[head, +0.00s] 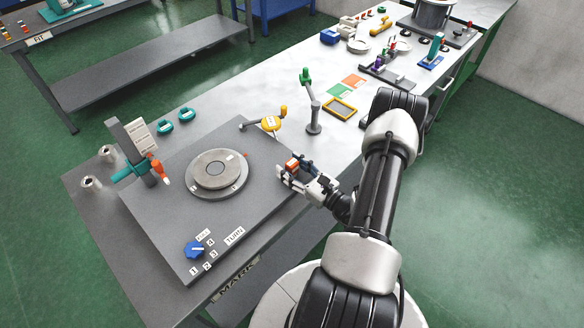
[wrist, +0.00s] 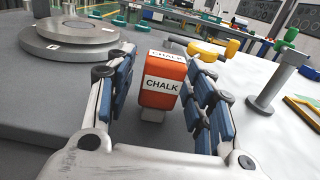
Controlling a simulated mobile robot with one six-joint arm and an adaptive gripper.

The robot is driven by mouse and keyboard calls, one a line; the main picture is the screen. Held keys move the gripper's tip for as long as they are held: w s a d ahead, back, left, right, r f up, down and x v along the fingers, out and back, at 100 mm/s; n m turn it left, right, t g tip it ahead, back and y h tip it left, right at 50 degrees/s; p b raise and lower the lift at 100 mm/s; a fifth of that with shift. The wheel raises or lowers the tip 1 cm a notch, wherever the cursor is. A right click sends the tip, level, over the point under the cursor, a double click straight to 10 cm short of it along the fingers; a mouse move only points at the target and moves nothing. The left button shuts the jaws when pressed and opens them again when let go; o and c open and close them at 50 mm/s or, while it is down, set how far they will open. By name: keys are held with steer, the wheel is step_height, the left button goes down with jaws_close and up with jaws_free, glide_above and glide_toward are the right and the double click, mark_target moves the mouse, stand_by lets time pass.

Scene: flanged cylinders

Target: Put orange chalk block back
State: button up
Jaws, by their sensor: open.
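The orange chalk block (wrist: 163,88) carries white CHALK labels and stands upright between the two fingers of my gripper (wrist: 160,92) in the wrist view. My gripper is open, with visible gaps between the blue finger pads and the block's sides. In the head view the block (head: 292,164) shows as a small orange shape between the fingertips of my gripper (head: 297,169), by the right edge of the dark grey plate. The block's base is partly hidden in both views.
A round metal flanged disc (head: 217,172) sits on the grey plate (head: 165,225), left of my gripper. A blue knob (head: 194,249) is at the plate's front. A grey post with a green handle (head: 312,110) and a yellow-handled lever (head: 270,123) stand behind my gripper.

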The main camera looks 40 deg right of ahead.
steer(key=shift+r, duration=0.1)
steer(key=shift+s+r, duration=0.1)
steer(key=shift+s, duration=0.1)
steer(key=s+p, duration=0.1)
steer(key=s, duration=1)
steer(key=shift+s+d, duration=0.2)
steer(key=shift+s, duration=0.15)
